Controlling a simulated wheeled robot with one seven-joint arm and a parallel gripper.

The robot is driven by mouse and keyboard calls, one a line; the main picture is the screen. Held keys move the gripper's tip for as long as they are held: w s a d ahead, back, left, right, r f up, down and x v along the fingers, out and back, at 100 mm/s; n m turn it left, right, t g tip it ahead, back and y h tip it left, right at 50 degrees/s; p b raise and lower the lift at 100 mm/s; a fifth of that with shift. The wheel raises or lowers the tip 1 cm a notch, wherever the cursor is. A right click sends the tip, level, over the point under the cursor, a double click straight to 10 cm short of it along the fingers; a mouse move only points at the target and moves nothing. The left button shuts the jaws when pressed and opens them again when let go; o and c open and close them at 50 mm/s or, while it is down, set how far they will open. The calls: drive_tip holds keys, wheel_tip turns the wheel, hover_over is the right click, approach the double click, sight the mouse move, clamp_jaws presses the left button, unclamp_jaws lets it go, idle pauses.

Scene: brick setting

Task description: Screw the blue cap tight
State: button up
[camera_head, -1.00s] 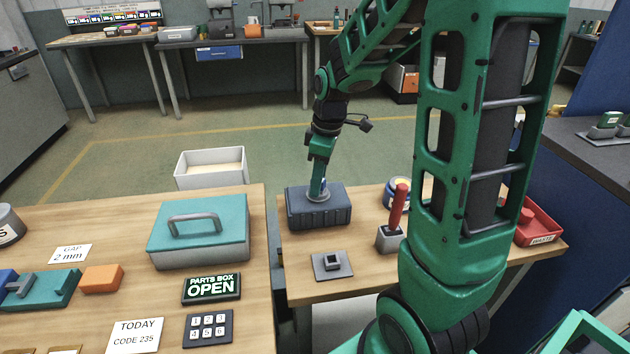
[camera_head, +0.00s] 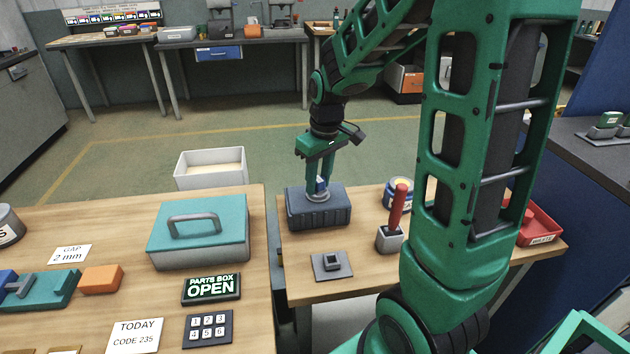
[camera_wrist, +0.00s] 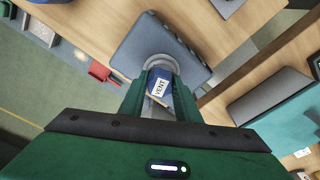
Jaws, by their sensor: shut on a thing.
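The blue cap (camera_wrist: 158,88) carries a white label reading VENT. It sits on a pale round fitting on top of the dark grey ribbed box (camera_head: 332,212), which also shows in the wrist view (camera_wrist: 130,50). My gripper (camera_head: 318,190) points straight down over the box and is shut on the cap, one finger on each side. In the wrist view my gripper (camera_wrist: 160,92) has its two green fingers beside the cap. In the head view the fingers hide most of the cap, and only a little blue shows between them. Cap threads are hidden.
A red-handled tool (camera_head: 397,210) stands in a grey holder right of the box, near a blue-and-white round container (camera_head: 398,190). A small grey fixture (camera_head: 332,265) lies in front. The teal-lidded parts box (camera_head: 200,228) stands left, across a gap between tables. A red tray (camera_head: 541,224) is at right.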

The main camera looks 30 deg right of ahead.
sight(318, 178)
drive_tip(key=m, duration=0.6)
drive_tip(key=shift+h, duration=0.4)
drive_tip(key=o, duration=1.6)
drive_tip(key=shift+o, duration=0.2)
drive_tip(key=shift+r, duration=0.15)
drive_tip(key=shift+r, duration=2.85)
drive_tip(key=shift+s, duration=0.1)
